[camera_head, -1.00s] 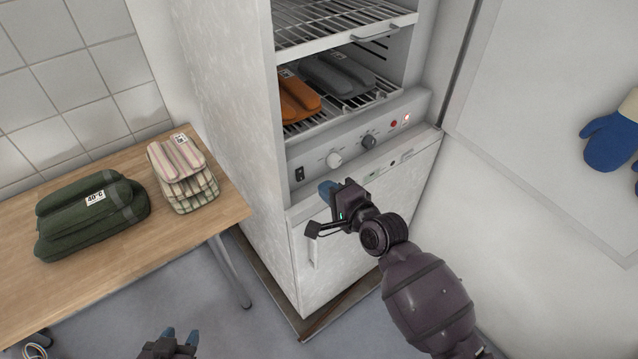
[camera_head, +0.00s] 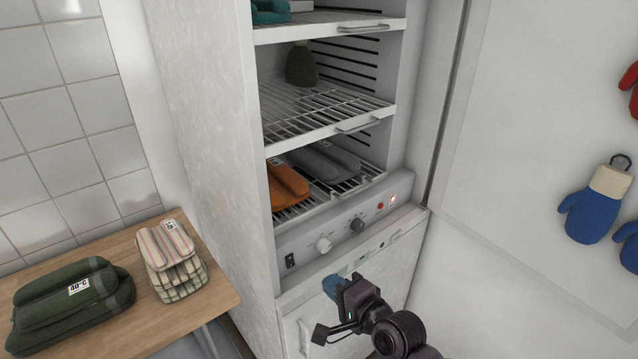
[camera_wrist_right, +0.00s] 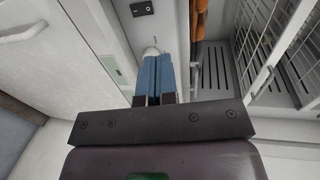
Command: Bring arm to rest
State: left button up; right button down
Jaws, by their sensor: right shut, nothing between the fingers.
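My right gripper (camera_head: 331,286) is in front of the white cabinet (camera_head: 210,120), just below its control panel (camera_head: 345,228). Its blue fingers are together and hold nothing. In the right wrist view the shut blue fingers (camera_wrist_right: 156,78) point toward the panel with a black switch (camera_wrist_right: 142,9). I cannot tell whether the fingertips touch the cabinet. My left gripper is not in the head view now.
Open wire shelves hold orange (camera_head: 288,184) and grey (camera_head: 325,160) folded items and a dark green item (camera_head: 301,66). A wooden table (camera_head: 120,245) at left bears green (camera_head: 75,312) and striped (camera_head: 170,262) bundles. Blue mitts (camera_head: 590,218) hang at right.

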jog(key=s+d+f+n+t+h, duration=0.1)
jog(key=s+d+f+n+h, duration=0.2)
jog(key=d+n, duration=0.35)
jog(key=s+d+f+n+h, duration=0.3)
jog(key=d+n, duration=0.3)
jog(key=d, duration=0.1)
jog(key=s+d+f+g+h, duration=0.1)
jog(key=s+d+f, duration=0.3)
jog(key=s, duration=0.4)
jog(key=s+d+f+g+h, duration=0.1)
jog(key=s+d+f+h, duration=0.1)
jog(key=s+d+f, duration=0.3)
jog(key=s, duration=0.3)
jog(key=shift+s+f+m+g, duration=0.2)
jog(key=shift+f+m+g, duration=0.1)
jog(key=shift+f+m, duration=0.1)
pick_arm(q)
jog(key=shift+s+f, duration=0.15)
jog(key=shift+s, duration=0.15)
pick_arm(e)
jog(key=shift+a, duration=0.1)
jog(key=c, duration=1.8)
grip_release()
jog(key=shift+c, duration=0.2)
